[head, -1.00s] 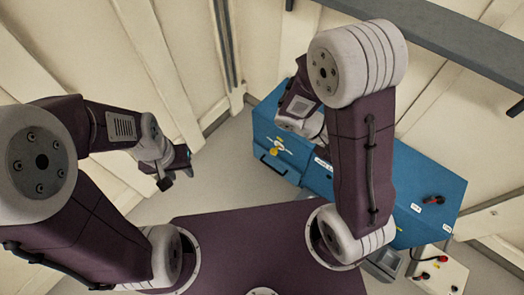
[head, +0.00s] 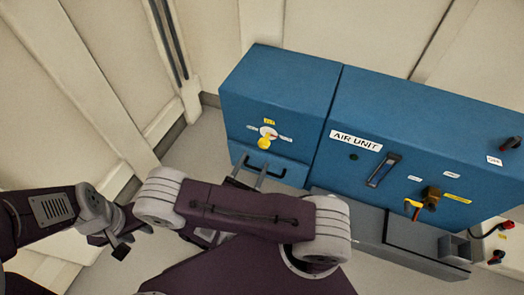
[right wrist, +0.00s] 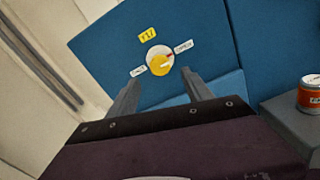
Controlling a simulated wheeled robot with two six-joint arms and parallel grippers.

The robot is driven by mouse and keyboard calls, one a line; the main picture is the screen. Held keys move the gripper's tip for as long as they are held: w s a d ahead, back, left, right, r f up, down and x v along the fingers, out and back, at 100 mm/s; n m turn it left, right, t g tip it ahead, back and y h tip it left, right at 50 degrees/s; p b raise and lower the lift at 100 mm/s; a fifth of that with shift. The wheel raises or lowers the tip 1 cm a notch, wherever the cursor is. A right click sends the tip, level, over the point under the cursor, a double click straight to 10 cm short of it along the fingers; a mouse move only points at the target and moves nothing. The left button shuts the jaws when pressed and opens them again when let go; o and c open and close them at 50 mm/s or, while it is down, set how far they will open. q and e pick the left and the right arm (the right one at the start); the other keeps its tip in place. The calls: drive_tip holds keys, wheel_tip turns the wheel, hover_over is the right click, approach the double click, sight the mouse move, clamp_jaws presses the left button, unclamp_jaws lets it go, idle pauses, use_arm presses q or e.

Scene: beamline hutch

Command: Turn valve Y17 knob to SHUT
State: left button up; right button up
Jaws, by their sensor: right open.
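The Y17 knob (head: 265,141) is yellow on a white round plate, on the front of the left blue cabinet. In the right wrist view the knob (right wrist: 159,65) sits beneath a yellow Y17 tag (right wrist: 148,35). A small red mark on it points toward the right-hand white label (right wrist: 183,47). Another white label (right wrist: 138,71) lies to its left; the lettering is too blurred to read surely. My right gripper (right wrist: 161,77) is open and empty, its fingers pointing toward the knob, apart from it. My left gripper (head: 121,249) hangs far left, away from the cabinet; its jaws are unclear.
The AIR UNIT cabinet (head: 400,140) adjoins on the right, with a yellow-and-black valve handle (head: 422,203) and a black knob (head: 511,143). A dark pull handle (head: 265,166) is below Y17. An orange-red can (right wrist: 310,94) stands on a grey ledge at right.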

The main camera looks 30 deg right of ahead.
sight(263, 146)
drive_tip(key=b+x, duration=0.5)
drive_tip(key=x, duration=0.3)
drive_tip(key=shift+d+f, duration=0.15)
drive_tip(key=shift+d, duration=0.05)
drive_tip(key=shift+w+d, duration=0.3)
drive_tip(key=shift+r, duration=0.25)
clamp_jaws()
